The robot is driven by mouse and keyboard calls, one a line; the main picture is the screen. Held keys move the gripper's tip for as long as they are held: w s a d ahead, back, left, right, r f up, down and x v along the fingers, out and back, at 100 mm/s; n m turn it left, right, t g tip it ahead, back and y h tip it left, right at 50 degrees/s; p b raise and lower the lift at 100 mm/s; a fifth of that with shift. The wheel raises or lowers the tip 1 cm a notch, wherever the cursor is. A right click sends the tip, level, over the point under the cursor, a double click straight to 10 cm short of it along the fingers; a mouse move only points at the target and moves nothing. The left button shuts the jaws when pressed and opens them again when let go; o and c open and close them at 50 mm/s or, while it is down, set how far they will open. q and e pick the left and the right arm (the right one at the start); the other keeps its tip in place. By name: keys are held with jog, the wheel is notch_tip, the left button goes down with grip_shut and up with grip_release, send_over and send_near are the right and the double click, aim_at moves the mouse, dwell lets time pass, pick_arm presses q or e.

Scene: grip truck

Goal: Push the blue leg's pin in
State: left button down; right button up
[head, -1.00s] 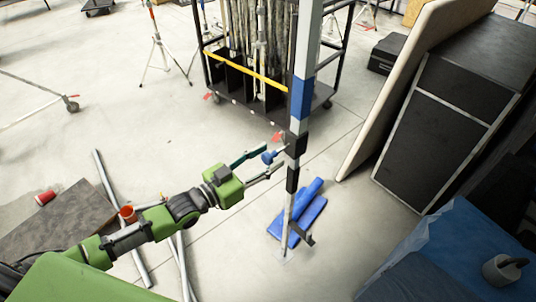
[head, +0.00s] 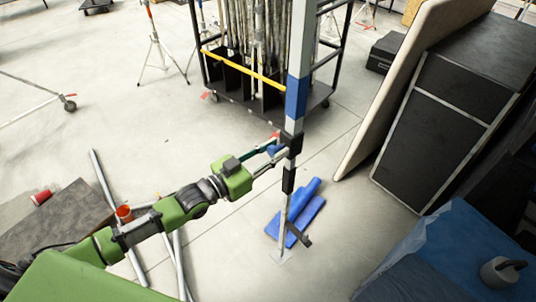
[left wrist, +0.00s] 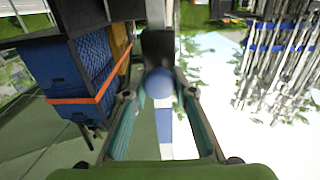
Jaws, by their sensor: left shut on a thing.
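The leg is an upright white pole with a blue band (head: 296,98) and a black clamp (head: 291,142) below it. The pin's blue knob (head: 273,149) sits at the left side of the clamp, partly hidden by my fingers. My left gripper (head: 278,153) is at the clamp, its fingers on either side of the knob. In the left wrist view, the round blue knob (left wrist: 159,83) lies between the fingertips of my left gripper (left wrist: 159,96), in front of the dark clamp (left wrist: 158,48). The pin's shaft is hidden. My right gripper is not in view.
A black cart (head: 262,100) of upright poles stands behind. A leaning board (head: 400,95) and black case (head: 435,130) are at right. Loose tubes (head: 115,205) lie at left.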

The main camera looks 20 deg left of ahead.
pick_arm(q)
jog(key=shift+w+d, duration=0.25)
jog(key=shift+w, duration=0.3)
jog(key=shift+s+r, duration=0.1)
jog(key=shift+r, duration=0.05)
jog(key=c, duration=1.7)
grip_release()
jog(key=shift+d, duration=0.1)
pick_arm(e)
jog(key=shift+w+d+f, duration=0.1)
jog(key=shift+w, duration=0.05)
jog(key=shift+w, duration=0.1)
pick_arm(q)
jog(key=v, duration=1.2)
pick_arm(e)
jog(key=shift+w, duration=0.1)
